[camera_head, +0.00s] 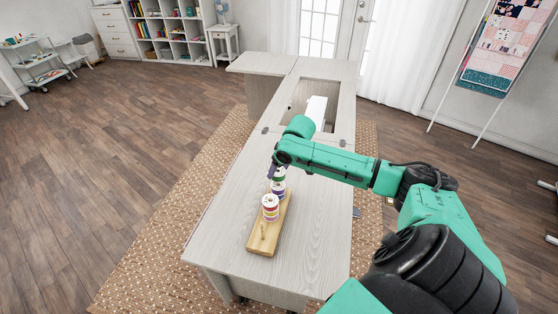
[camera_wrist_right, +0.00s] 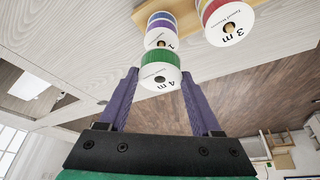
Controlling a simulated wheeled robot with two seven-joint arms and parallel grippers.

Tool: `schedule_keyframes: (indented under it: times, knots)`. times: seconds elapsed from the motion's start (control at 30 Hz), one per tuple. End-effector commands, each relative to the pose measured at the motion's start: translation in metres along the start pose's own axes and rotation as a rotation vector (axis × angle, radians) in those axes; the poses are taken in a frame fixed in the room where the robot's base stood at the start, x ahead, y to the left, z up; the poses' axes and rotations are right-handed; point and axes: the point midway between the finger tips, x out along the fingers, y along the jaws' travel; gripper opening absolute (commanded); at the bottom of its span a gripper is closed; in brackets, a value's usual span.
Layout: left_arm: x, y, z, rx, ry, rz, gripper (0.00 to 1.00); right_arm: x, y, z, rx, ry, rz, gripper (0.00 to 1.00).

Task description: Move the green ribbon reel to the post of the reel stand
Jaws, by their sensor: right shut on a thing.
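The green ribbon reel (camera_wrist_right: 160,68), with white flanges, is between the fingers of my right gripper (camera_wrist_right: 160,78), which is shut on it. In the head view the right gripper (camera_head: 273,171) is over the far end of the wooden reel stand (camera_head: 258,246), partly hidden by my arm. A purple and blue reel (camera_wrist_right: 162,28) is close to the green one; whether they touch is unclear. A red and yellow reel (camera_head: 270,208) sits at the stand's middle. A bare post (camera_head: 263,229) rises near the stand's front end. My left gripper is not in view.
The stand is on a pale wooden sewing cabinet (camera_head: 318,235), with clear top around it. Farther back, the cabinet has a rectangular opening (camera_head: 296,98) with a white machine (camera_head: 317,107) in it. Shelves and a quilt rack are far off.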

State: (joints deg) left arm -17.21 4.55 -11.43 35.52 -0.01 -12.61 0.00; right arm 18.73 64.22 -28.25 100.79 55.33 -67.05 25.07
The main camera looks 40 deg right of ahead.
Motion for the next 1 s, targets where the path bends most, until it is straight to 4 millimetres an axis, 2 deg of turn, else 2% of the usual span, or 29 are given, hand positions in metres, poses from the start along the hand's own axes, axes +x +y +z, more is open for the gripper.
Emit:
schedule_keyframes:
  times: [1.0]
  knots:
    - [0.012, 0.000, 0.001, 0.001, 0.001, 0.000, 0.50, 0.026, 0.000, 0.011, 0.000, 0.000, 0.000, 0.12]
